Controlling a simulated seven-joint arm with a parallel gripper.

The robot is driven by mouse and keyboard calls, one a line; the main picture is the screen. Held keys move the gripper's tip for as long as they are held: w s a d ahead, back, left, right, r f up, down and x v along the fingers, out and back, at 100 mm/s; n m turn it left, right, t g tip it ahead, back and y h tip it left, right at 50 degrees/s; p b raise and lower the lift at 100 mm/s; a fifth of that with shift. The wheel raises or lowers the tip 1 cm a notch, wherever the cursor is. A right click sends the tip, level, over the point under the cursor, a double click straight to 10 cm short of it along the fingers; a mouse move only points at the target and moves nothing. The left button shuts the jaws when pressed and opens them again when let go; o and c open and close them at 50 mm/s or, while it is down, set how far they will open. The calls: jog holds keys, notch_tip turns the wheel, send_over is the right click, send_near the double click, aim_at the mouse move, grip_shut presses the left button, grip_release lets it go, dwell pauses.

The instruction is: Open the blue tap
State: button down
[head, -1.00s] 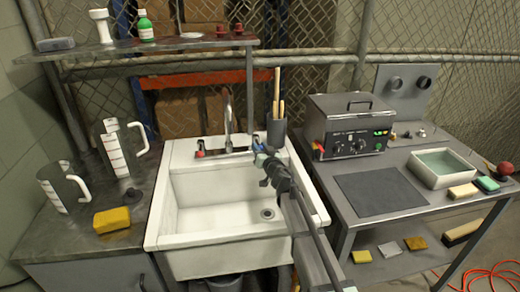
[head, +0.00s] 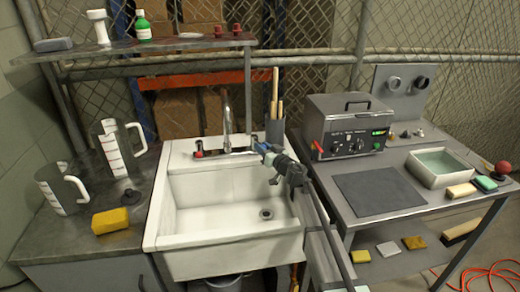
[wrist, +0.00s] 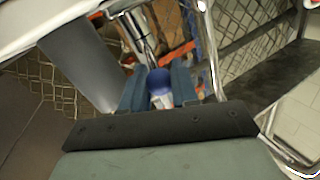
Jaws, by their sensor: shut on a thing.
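The white sink (head: 160,215) has a chrome spout (head: 227,130) at its back. A red tap (head: 198,152) is left of the spout. The blue tap (wrist: 160,83) shows in the wrist view as a round blue knob between my two jaws. My gripper (head: 260,147) reaches over the sink from the front right, its tips at the right of the spout; it also shows in the wrist view (wrist: 159,90). It is shut on the blue tap. In the head view the jaws mostly hide this tap.
A grey cup with wooden sticks (head: 275,130) stands close behind my gripper. A metal bath unit (head: 345,125) is on the right table. A shelf (head: 140,50) runs above the sink's back left. Jugs (head: 118,148) and a yellow sponge (head: 110,221) are on the left counter.

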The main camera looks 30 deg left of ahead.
jog(key=shift+w+d+n+g+y, duration=0.25)
jog(key=shift+w+n+g, duration=0.4)
jog(key=shift+g, duration=0.4)
jog(key=shift+w+d+n+g+y, duration=0.2)
jog(key=shift+w+n+g, duration=0.25)
jog(key=shift+n+g, duration=0.5)
jog(key=shift+w+d+n+g+y, duration=0.25)
jog(key=shift+w+n+g, duration=0.3)
jog(key=shift+g, duration=0.65)
jog(key=c, duration=0.9)
grip_release()
notch_tip(320, 180, up, 10)
